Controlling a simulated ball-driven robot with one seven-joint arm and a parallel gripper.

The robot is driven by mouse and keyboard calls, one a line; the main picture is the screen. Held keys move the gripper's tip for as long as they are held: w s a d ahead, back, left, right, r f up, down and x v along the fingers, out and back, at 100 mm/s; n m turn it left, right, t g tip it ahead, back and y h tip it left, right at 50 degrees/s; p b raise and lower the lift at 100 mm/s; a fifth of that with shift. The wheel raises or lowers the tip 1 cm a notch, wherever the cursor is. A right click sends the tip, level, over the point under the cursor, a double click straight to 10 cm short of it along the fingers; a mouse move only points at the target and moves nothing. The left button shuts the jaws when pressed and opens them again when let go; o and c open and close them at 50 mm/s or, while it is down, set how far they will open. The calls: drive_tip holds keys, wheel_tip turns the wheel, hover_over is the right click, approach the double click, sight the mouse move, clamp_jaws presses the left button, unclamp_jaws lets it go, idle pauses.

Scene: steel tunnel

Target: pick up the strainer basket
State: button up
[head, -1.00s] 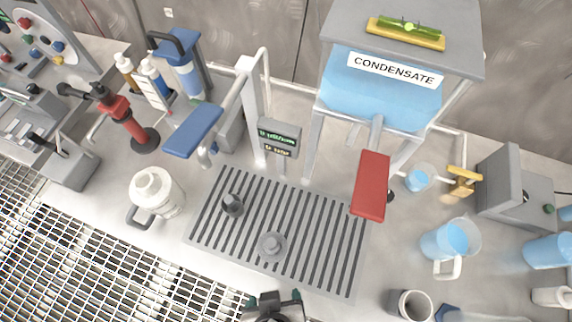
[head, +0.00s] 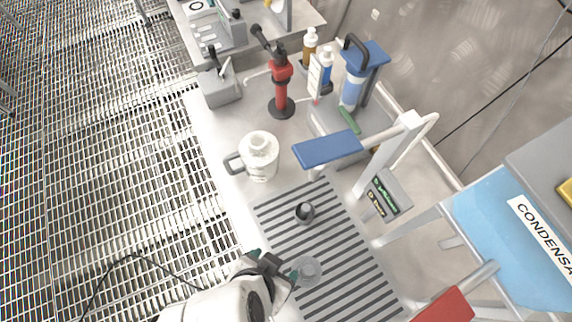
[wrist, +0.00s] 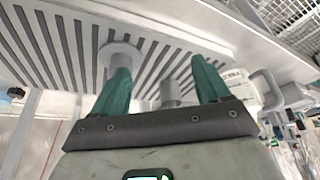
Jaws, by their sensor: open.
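Two small round pieces are on the slotted drain grate (head: 345,253). One is a pale grey flanged piece with a raised middle (head: 306,270); the other is a dark rounded piece (head: 305,212) farther back. I cannot tell for sure which is the strainer basket. My gripper (head: 272,264) is open and empty, just left of the pale piece. In the wrist view my teal fingers (wrist: 160,68) are spread apart. The pale flanged piece (wrist: 120,54) shows behind the left finger, partly hidden, and a grey cylindrical piece (wrist: 172,90) shows between the fingers.
A white jug (head: 260,155) stands beyond the grate. A blue lever (head: 328,148) and a red lever (head: 442,305) overhang the area. A small display box (head: 387,195) stands at the grate's right. Red and blue equipment stands farther back. Metal grid floor lies left.

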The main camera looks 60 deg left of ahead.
sight(305, 208)
drive_tip(key=w+a, duration=0.1)
drive_tip(key=w, duration=0.1)
drive_tip(key=w+a+p, duration=0.1)
drive_tip(key=w+a, duration=0.1)
drive_tip(key=w, duration=0.1)
drive_tip(key=w+a, duration=0.1)
drive_tip(key=w, duration=0.2)
drive_tip(key=shift+w+a, duration=0.15)
drive_tip(key=shift+a, duration=0.25)
drive_tip(key=w+a, duration=0.1)
drive_tip(key=w+a+p, duration=0.1)
drive_tip(key=w, duration=0.1)
drive_tip(key=shift+w+r, duration=0.1)
drive_tip(key=shift+w, duration=0.1)
drive_tip(key=shift+x, duration=1.2)
drive_tip(key=shift+w+f, duration=0.1)
drive_tip(key=shift+f, duration=0.35)
drive_tip(key=c, duration=1.1)
drive_tip(key=shift+c, duration=0.2)
drive_tip(key=shift+r, duration=0.15)
